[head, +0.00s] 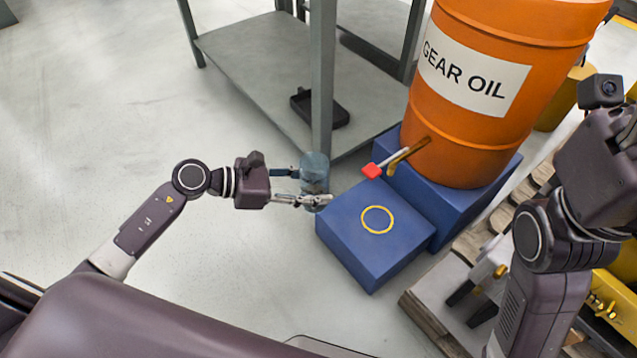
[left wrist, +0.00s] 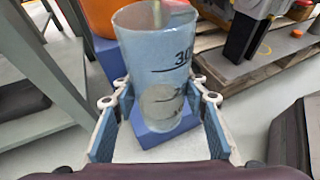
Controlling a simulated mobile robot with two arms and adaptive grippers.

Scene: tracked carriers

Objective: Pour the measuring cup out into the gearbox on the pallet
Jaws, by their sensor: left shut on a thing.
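The measuring cup (head: 314,170) is a translucent blue beaker with dark graduation marks. My left gripper (head: 318,188) is shut around it, beside the left corner of the low blue block. In the left wrist view the cup (left wrist: 155,70) stands between the two fingers, roughly upright; I cannot tell how full it is. The gearbox on the pallet (head: 425,318) is partly hidden behind my right arm; yellow bolted parts (head: 605,290) show at the right edge. My right gripper (head: 610,160) is at the right edge; its fingertips are not clearly visible.
An orange gear oil drum (head: 470,125) with a red-handled tap (head: 400,160) stands on a blue stand (head: 455,200). A low blue block (head: 350,240) with a yellow ring sits before it. A grey shelf (head: 255,60) stands behind the cup, its post close by. The left floor is clear.

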